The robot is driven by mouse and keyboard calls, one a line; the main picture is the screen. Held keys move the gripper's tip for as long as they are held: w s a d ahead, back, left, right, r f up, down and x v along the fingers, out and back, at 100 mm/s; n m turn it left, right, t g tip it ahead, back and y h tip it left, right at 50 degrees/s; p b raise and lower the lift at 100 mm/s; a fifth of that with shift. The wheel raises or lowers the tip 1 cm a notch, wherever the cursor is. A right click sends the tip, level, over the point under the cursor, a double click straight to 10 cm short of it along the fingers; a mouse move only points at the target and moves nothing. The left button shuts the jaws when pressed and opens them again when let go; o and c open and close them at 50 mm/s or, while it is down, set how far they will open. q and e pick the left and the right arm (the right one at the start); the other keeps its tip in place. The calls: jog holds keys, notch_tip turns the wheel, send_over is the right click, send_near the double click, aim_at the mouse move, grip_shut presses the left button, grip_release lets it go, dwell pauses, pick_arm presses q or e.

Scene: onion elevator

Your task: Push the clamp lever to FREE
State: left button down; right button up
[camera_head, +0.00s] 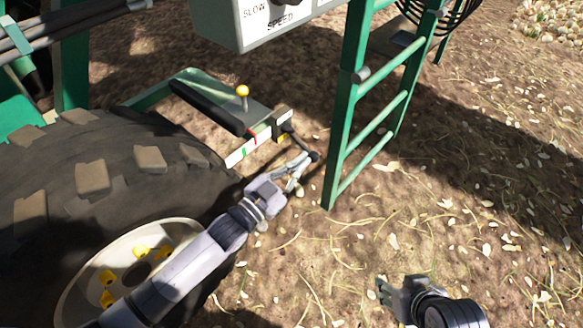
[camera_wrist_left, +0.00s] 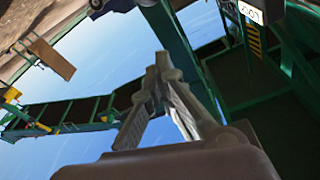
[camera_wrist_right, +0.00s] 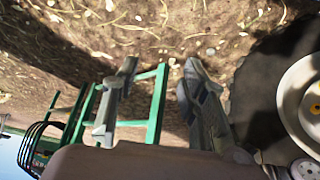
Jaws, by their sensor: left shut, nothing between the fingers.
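A dark lever with a round black knob (camera_head: 315,157) slants down from a small pale clamp block (camera_head: 283,119) beside the green ladder. A white strip (camera_head: 237,153) with green and red marks runs left from the block; no FREE lettering is readable. My left gripper (camera_head: 306,161) is at the knob; whether it touches cannot be told. Its fingertips also meet in the left wrist view (camera_wrist_left: 162,62), shut and empty. My right gripper (camera_head: 384,291) is low over the soil, away from the lever. In the right wrist view its fingers (camera_wrist_right: 158,75) are apart and empty.
A green ladder (camera_head: 342,125) stands just right of the lever. A large tyre (camera_head: 120,165) is at the left. A yellow-knobbed stick (camera_head: 243,92) rises behind the strip, and a SPEED box (camera_head: 240,25) hangs above. Open soil lies to the right.

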pick_arm(q)
jog(key=shift+v, duration=1.5)
pick_arm(e)
jog(key=shift+s+d+f+g, duration=0.15)
jog(key=shift+s+g, duration=0.1)
jog(key=shift+s, duration=0.2)
jog(key=shift+s+d+f+g, duration=0.1)
jog(key=shift+s+d+g, duration=0.1)
jog(key=shift+s, duration=0.3)
jog(key=shift+s+d+f+g, duration=0.15)
jog(key=shift+s+g, duration=0.1)
jog(key=shift+s, duration=0.2)
